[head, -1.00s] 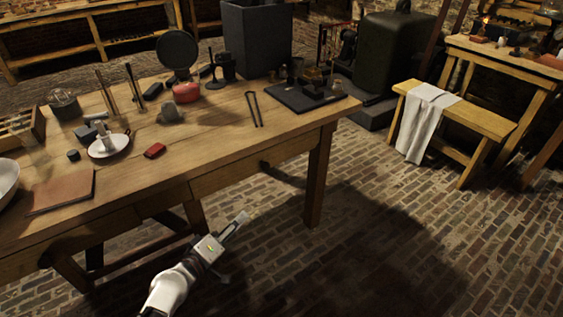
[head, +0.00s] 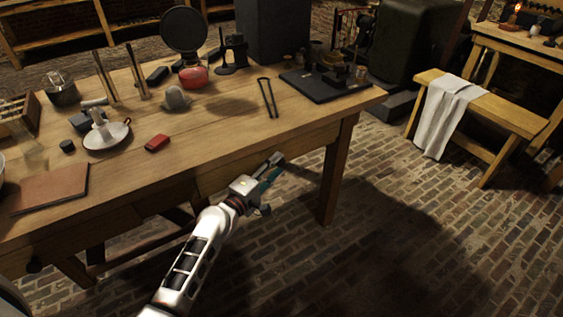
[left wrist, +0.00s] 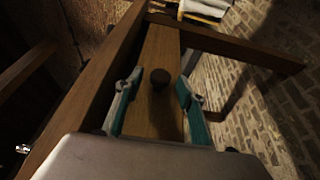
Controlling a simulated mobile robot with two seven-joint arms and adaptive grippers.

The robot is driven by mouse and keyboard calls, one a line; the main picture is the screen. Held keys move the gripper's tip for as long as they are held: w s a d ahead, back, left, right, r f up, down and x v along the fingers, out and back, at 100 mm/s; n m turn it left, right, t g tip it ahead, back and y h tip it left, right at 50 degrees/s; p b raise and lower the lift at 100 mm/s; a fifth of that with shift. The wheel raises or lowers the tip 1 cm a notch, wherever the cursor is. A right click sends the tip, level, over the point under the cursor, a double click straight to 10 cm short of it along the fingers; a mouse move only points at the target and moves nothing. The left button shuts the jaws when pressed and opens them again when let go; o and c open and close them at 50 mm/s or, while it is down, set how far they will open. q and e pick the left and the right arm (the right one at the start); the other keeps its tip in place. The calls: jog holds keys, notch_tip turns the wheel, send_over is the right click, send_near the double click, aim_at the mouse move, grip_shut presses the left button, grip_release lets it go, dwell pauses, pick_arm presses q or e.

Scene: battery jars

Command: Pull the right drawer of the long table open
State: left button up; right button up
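The long table (head: 215,125) runs across the left and middle of the head view. Its right drawer (head: 312,142) is a wooden front under the tabletop edge, and it looks closed. In the left wrist view, a dark round knob (left wrist: 160,78) stands out from the drawer front (left wrist: 163,50). My left gripper (head: 272,168) is at the drawer front in the head view, hiding the knob there. In the left wrist view, my left gripper (left wrist: 159,86) is open, its teal fingers on either side of the knob with gaps visible. My right gripper is not in view.
A table leg (head: 338,170) stands right of my left gripper. Another dark knob (head: 34,266) is at the table's left front. A bench (head: 490,108) with a white cloth (head: 445,115) stands at the right. The brick floor (head: 400,230) before the table is clear.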

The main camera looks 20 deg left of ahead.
aim_at(281, 165)
pick_arm(q)
jog(key=shift+x, duration=1.05)
jog(key=shift+w+d, duration=0.2)
jog(key=shift+w, duration=0.25)
grip_shut()
jog(key=shift+f, duration=0.1)
